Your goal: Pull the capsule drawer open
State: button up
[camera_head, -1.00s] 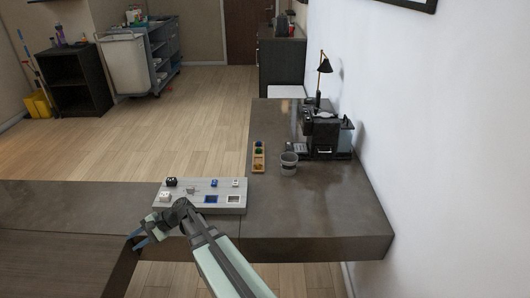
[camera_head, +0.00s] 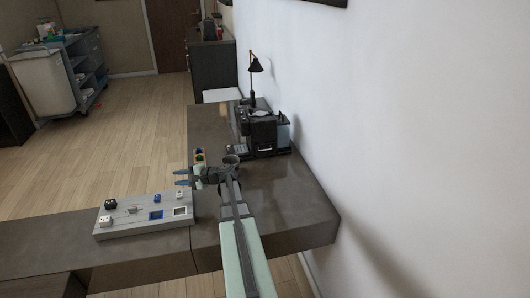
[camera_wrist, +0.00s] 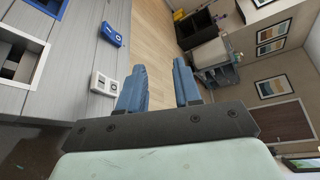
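The black coffee machine (camera_head: 266,132) stands on the dark counter against the white wall. A capsule drawer cannot be told apart on it at this size. A small grey tray-like part (camera_head: 238,150) sits at its left front. My gripper (camera_head: 181,177) is over the counter, left of and nearer than the machine, its blue fingers pointing left. In the wrist view my gripper (camera_wrist: 161,78) is open, with a clear gap between the fingers and nothing held. The machine is not in the wrist view.
A grey board (camera_head: 130,230) with small switches and sockets lies on the counter at left. A black lamp (camera_head: 254,63) rises behind the machine.

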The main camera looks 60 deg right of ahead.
jog(key=s+d+m+t+h, duration=0.1)
jog(key=s+d+h, duration=0.2)
jog(key=s+d, duration=0.45)
jog(key=s+d+m+h, duration=0.15)
jog(key=s+d, duration=0.35)
jog(key=d, duration=0.6)
jog(key=m+h, duration=0.2)
jog(key=h, duration=0.5)
send_near(262, 145)
jog(key=shift+g, duration=0.3)
jog(key=x, duration=0.3)
jog(key=f+x, duration=0.1)
jog(key=x, duration=0.1)
jog(key=shift+w+f, duration=0.2)
jog(key=shift+w, duration=0.1)
jog(key=shift+c, duration=0.3)
grip_shut()
